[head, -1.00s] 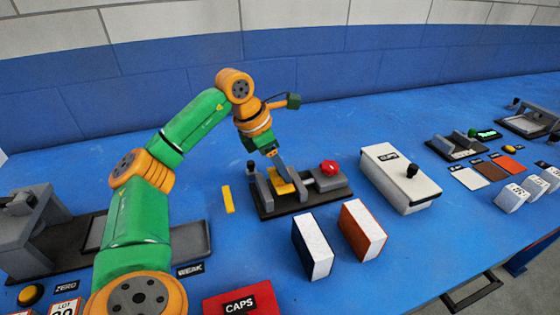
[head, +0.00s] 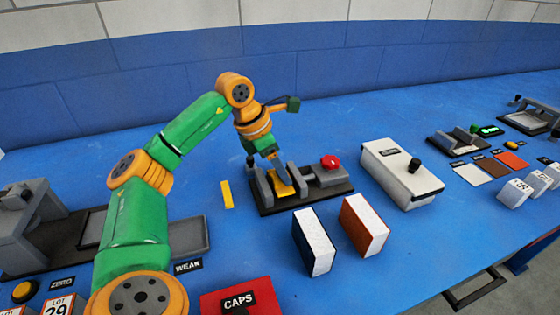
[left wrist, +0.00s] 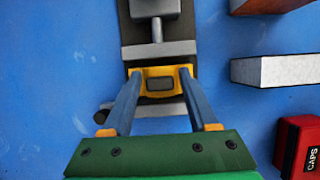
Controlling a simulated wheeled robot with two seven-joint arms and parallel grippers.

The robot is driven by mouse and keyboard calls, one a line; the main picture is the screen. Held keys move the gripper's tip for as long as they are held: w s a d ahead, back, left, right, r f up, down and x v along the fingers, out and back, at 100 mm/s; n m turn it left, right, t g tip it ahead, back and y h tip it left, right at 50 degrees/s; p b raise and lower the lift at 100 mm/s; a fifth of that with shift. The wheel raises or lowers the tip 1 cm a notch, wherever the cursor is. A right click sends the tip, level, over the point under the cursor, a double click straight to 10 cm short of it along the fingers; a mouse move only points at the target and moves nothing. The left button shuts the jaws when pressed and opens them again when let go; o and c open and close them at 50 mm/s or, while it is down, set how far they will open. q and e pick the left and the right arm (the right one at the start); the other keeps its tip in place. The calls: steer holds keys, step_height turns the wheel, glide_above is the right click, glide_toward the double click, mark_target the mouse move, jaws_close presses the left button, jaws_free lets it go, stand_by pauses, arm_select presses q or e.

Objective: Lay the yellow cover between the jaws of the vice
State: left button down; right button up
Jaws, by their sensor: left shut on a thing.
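The yellow cover (head: 284,191) is between the two grey jaws of the vice (head: 263,189) in the head view. My left gripper (head: 281,176) points down into the vice and is shut on the cover. In the left wrist view the cover (left wrist: 160,71) sits between the fingertips (left wrist: 160,88), with a grey rectangle at its middle. One vice jaw (left wrist: 175,49) lies just beyond the cover and the other is partly hidden below it. I cannot tell whether the cover rests on the vice. My right gripper is not in view.
A red button (head: 330,161) is on the vice's right end. A yellow strip (head: 227,194) lies left of the vice. A white box (head: 401,172) stands to the right. Blue table is clear behind the vice.

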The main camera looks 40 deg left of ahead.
arm_select(q)
steer(key=shift+f, duration=0.35)
steer(key=shift+f, duration=0.25)
stand_by(0.5)
steer(key=shift+f, duration=0.25)
jaws_free()
step_height(320, 180, up, 9)
steer(key=p, duration=0.8)
steer(key=shift+f+p, duration=0.1)
steer(key=shift+p, duration=0.2)
steer(key=shift+f, duration=0.1)
